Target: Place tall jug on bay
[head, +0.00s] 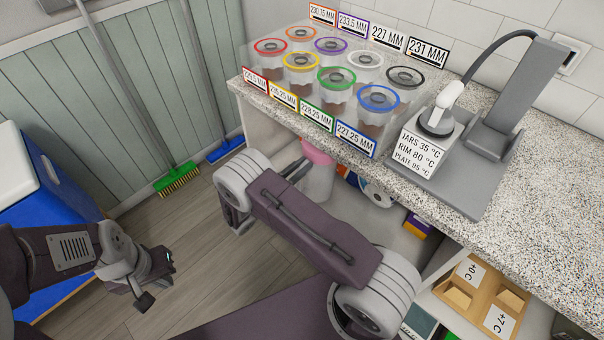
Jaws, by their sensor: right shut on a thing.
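A tall pale jug with a pink top (318,178) is under the counter's front edge, upright as far as I can see. My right gripper (297,170) is beside it at its left, shut on it; its fingertips are mostly hidden. My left gripper (157,281) is open and empty, low over the floor at the left. I cannot tell which spot is the bay. Shelf space under the counter (480,105) is partly hidden by my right arm.
Jars with coloured lids (336,78) and number labels stand on the counter. A grey device (500,140) with a white-handled tool stands right of them. A wooden tray (478,293) is on the lower shelf. A blue box (62,215) and brooms (177,178) stand left.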

